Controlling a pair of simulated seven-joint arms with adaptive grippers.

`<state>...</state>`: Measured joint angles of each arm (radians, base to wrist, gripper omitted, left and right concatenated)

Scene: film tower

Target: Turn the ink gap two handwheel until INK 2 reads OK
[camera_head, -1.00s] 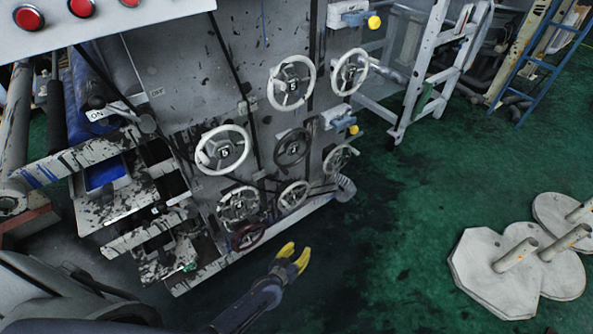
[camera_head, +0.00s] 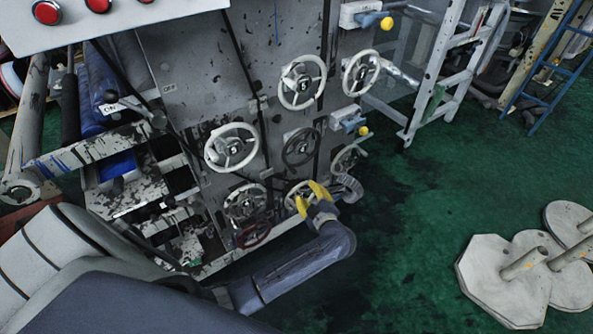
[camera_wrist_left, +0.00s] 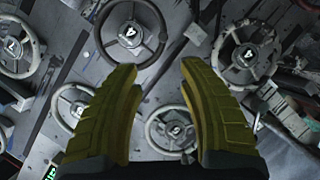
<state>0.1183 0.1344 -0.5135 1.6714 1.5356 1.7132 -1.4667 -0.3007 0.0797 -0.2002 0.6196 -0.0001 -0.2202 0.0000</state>
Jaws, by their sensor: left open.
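Several handwheels sit on the speckled grey machine panel. My left gripper (camera_head: 312,197) has yellow fingers, spread apart and empty. It is in front of a pale lower wheel (camera_head: 291,194), partly hiding it; I cannot tell whether they touch. In the left wrist view the open fingers (camera_wrist_left: 160,72) flank a pale wheel (camera_wrist_left: 172,131) beyond them. A larger pale wheel (camera_head: 231,147), a dark wheel (camera_head: 301,147) and a lower-left wheel (camera_head: 245,203) are nearby. I cannot tell which is the ink gap two wheel. No INK 2 reading is legible. My right gripper is not in view.
Two more pale wheels (camera_head: 302,81) (camera_head: 361,72) are higher on the panel, and a dark red wheel (camera_head: 254,235) is low down. Yellow knobs (camera_head: 387,23) stick out at the right. Stacked pale plates with posts (camera_head: 500,281) stand on the green floor (camera_head: 400,250), clear between.

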